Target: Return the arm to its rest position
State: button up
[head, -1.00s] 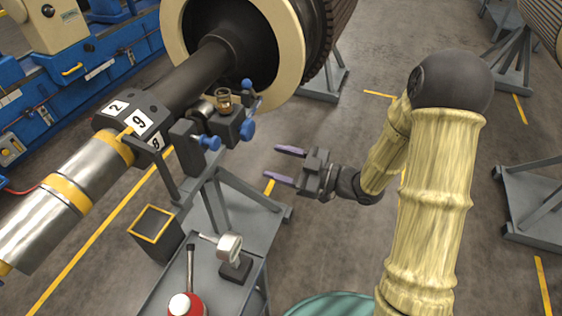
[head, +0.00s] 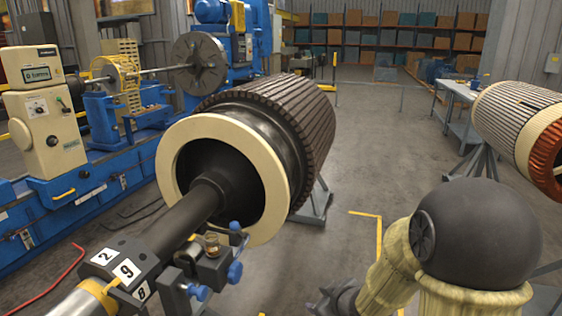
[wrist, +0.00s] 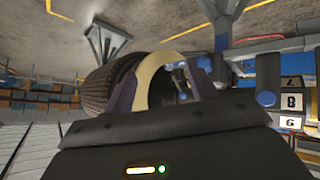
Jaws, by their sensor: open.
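My gripper (wrist: 160,78) shows in the wrist view with its two purple fingers apart and nothing between them. Beyond the fingers are the cream ring and dark ribbed body of a large rotor. In the head view my arm (head: 455,255) is at the lower right, with its dark round joint and yellowish sleeves. The arm is apart from the rotor (head: 285,120) in the head view.
The rotor's shaft carries a numbered block (head: 115,268), with a blue-knobbed fixture (head: 215,265) beside it. A blue machine (head: 85,180) stands at left. Another rotor (head: 515,115) is on a stand at right. Open floor (head: 375,150) runs between the rotors towards the shelves.

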jog(key=s+d+r+m+g+h+p, duration=0.1)
jog(key=s+d+r+m+g+p, duration=0.1)
jog(key=s, duration=0.5)
jog(key=s+d+r+m+g+h+p, duration=0.2)
jog(key=s+d+r+m+g, duration=0.1)
jog(key=s+m, duration=0.3)
jog(key=shift+s+r+g+h, duration=0.15)
jog(key=shift+s+g+h, duration=0.15)
jog(key=shift+s+g, duration=0.45)
